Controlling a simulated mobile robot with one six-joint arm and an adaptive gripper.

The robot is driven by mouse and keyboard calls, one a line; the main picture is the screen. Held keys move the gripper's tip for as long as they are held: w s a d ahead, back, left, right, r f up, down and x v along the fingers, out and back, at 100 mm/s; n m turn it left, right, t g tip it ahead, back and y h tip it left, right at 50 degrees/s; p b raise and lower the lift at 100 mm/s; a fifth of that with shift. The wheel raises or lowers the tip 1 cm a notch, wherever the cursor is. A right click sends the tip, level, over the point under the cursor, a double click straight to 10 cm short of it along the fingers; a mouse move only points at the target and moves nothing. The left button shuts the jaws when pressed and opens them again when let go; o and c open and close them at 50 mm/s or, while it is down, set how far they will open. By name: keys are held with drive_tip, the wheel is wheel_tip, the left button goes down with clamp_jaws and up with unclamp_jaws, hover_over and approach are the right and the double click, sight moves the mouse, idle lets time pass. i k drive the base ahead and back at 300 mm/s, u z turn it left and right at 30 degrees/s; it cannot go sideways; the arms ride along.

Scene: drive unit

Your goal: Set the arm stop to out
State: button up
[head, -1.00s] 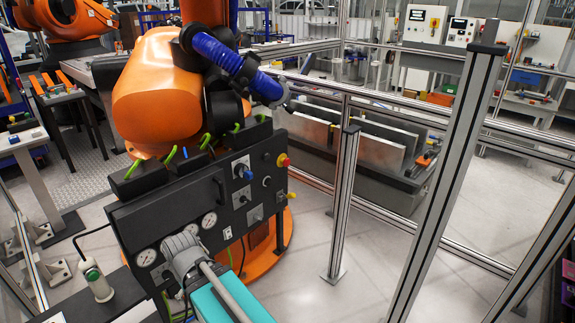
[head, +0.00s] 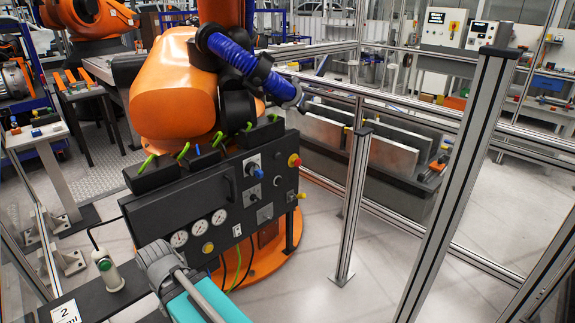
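A dark control panel (head: 215,203) stands in front of the large orange robot. A red mushroom button on a yellow base (head: 294,160) sits at its upper right corner; it looks like the arm stop. I cannot tell from here whether it is in or out. Nothing covers it. My arm shows at the bottom as a grey joint and a teal link, left of and below the button and apart from it. My gripper's fingers are not in view.
The panel also carries a blue knob (head: 257,172), a yellow lever (head: 301,196), gauges (head: 199,229) and a yellow button (head: 208,247). A fence post (head: 356,205) stands right of the panel. A white-green bottle (head: 108,273) stands at lower left.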

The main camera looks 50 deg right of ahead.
sight(297, 163)
drive_tip(key=u, duration=0.2)
drive_tip(key=k, duration=1.5)
drive_tip(key=z, duration=0.9)
drive_tip(key=i, duration=0.9)
drive_tip(key=z, duration=0.1)
